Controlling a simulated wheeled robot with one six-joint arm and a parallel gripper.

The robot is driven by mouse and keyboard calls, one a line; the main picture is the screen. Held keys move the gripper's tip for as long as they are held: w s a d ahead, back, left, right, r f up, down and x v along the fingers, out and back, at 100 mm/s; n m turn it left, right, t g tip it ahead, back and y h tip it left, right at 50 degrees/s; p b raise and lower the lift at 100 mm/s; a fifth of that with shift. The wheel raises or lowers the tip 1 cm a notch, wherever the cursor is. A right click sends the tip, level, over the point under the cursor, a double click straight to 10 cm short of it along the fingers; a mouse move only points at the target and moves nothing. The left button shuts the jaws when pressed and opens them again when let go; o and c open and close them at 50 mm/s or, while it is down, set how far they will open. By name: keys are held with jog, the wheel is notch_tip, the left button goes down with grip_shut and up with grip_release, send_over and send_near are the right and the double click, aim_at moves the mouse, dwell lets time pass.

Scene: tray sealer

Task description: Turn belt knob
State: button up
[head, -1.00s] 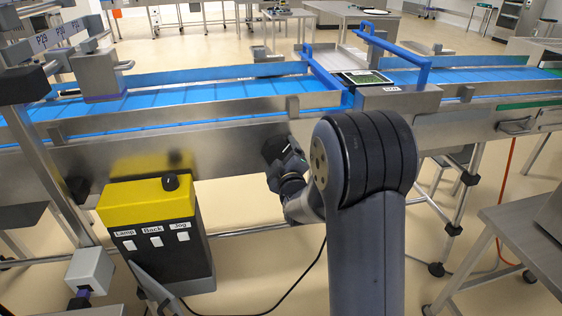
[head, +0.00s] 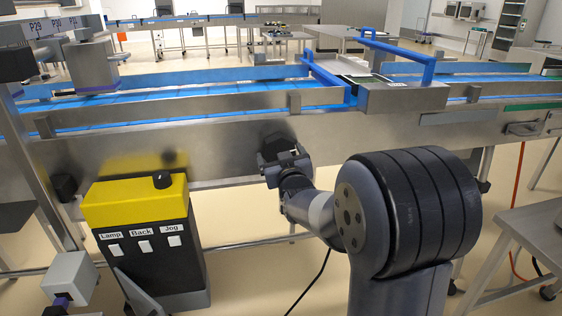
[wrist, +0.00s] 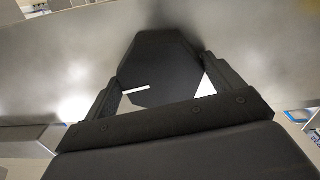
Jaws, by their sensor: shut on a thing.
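The belt knob (wrist: 158,68) is a large dark faceted knob with a white pointer line, on the steel side of the conveyor. In the wrist view it sits between the two fingers of my gripper (wrist: 160,88), one finger against each side. The white line lies roughly level, tilted slightly. In the head view my gripper (head: 284,160) is at the conveyor's front panel, and the knob is mostly hidden by the gripper.
A yellow-topped control box (head: 135,205) with a small black knob and switches marked Lamp, Back and Jog stands to the left. The blue conveyor belt (head: 180,103) runs behind. A steel table (head: 520,235) stands at the right.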

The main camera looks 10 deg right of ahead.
jog(key=shift+m, duration=0.3)
jog(key=o, duration=0.8)
jog(key=shift+c, duration=0.2)
jog(key=s, duration=1)
jog(key=shift+s, duration=0.4)
jog(key=shift+w, duration=0.15)
jog(key=w, duration=1)
jog(key=shift+w, duration=0.3)
